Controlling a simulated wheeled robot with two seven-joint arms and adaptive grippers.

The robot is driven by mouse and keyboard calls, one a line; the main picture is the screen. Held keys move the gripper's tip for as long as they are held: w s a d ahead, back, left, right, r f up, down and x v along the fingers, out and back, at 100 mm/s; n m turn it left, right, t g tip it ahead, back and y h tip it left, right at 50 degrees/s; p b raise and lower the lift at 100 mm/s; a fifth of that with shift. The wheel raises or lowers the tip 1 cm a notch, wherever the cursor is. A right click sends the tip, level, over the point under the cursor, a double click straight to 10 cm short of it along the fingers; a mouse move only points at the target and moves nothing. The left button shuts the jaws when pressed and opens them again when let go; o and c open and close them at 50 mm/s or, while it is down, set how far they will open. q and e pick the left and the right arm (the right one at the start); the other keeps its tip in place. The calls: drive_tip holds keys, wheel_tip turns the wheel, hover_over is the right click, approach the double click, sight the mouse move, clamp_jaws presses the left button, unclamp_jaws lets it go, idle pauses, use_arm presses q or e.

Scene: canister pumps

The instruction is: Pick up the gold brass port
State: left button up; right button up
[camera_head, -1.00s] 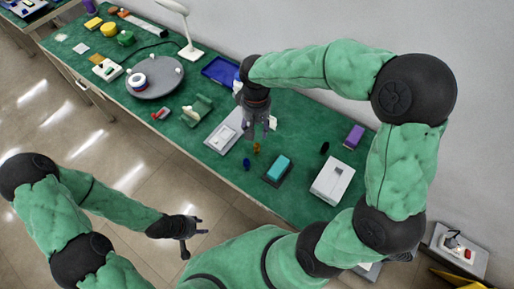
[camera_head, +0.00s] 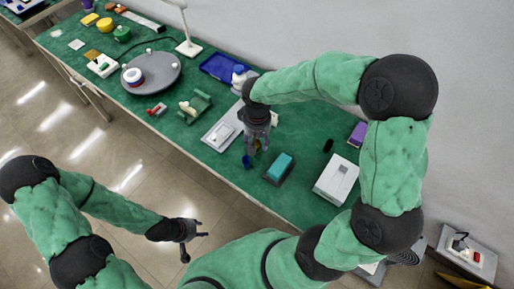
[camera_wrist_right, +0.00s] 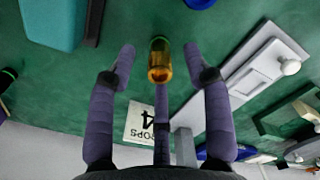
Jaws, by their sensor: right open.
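The gold brass port (camera_wrist_right: 160,60) is a small amber-gold cylinder on the green table in the right wrist view. My right gripper (camera_wrist_right: 160,66) is open above it, its purple-grey fingers spread on either side and another finger behind; I cannot tell whether any finger touches it. In the head view my right gripper (camera_head: 256,148) points down at the table's front part and mostly hides the port. My left gripper (camera_head: 202,228) is open and empty, off the table over the floor.
A teal block (camera_head: 281,167) on a dark base and a blue piece (camera_head: 246,161) are close to the right gripper. A grey plate (camera_head: 220,130) lies to its left, a white box (camera_head: 336,180) to its right. A round grey turntable (camera_head: 160,80) stands further left.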

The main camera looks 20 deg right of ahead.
wheel_tip(320, 180, down, 2)
drive_tip(key=shift+f, duration=0.15)
clamp_jaws()
idle(0.3)
